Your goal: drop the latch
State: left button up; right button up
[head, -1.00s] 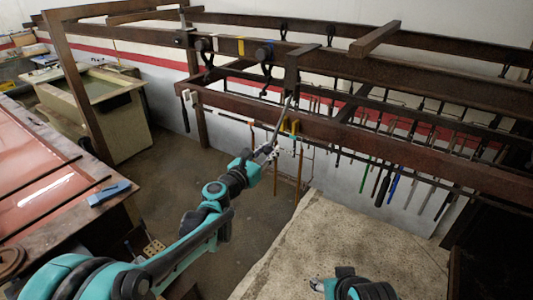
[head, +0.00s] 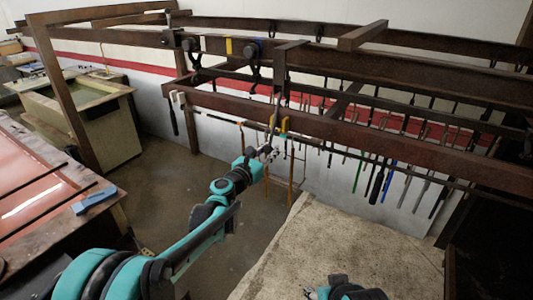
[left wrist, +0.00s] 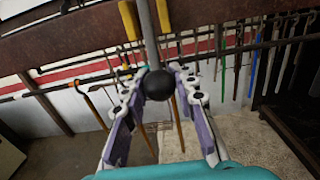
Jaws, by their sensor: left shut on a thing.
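The latch shows as a thin grey lever (head: 276,112) hanging from the dark rack rail, beside yellow pieces (head: 284,124). In the left wrist view the lever (left wrist: 149,40) ends in a black ball knob (left wrist: 157,85). My left gripper (head: 267,152) is shut on the knob; its fingers (left wrist: 157,92) stand on either side of it. The lever is nearly upright in the head view. Where the lever joins the rail is hard to make out. Part of my right arm, with its gripper end (head: 311,292), shows at the bottom edge, away from the rail; its fingers are unclear.
Dark rails (head: 400,140) run across the right, with hooks (head: 253,62) and several hanging tools (head: 376,182) under them. A workbench (head: 40,180) with a blue block (head: 94,200) is at left. A pale slab (head: 340,245) lies below. Open floor (head: 165,190) lies between.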

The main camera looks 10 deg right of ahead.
pick_arm(q)
jog(key=shift+w+d+f, duration=0.2)
jog(key=shift+w+d, duration=0.1)
jog(key=shift+w, duration=0.1)
jog(key=f+b+x, duration=0.1)
jog(key=x, duration=0.6)
jog(key=shift+w, duration=0.1)
jog(key=o, duration=1)
jog(key=shift+d, duration=0.1)
jog(key=shift+o, duration=0.2)
jog(key=b+v, duration=0.1)
jog(key=v, duration=0.6)
jog(key=shift+b, duration=0.35)
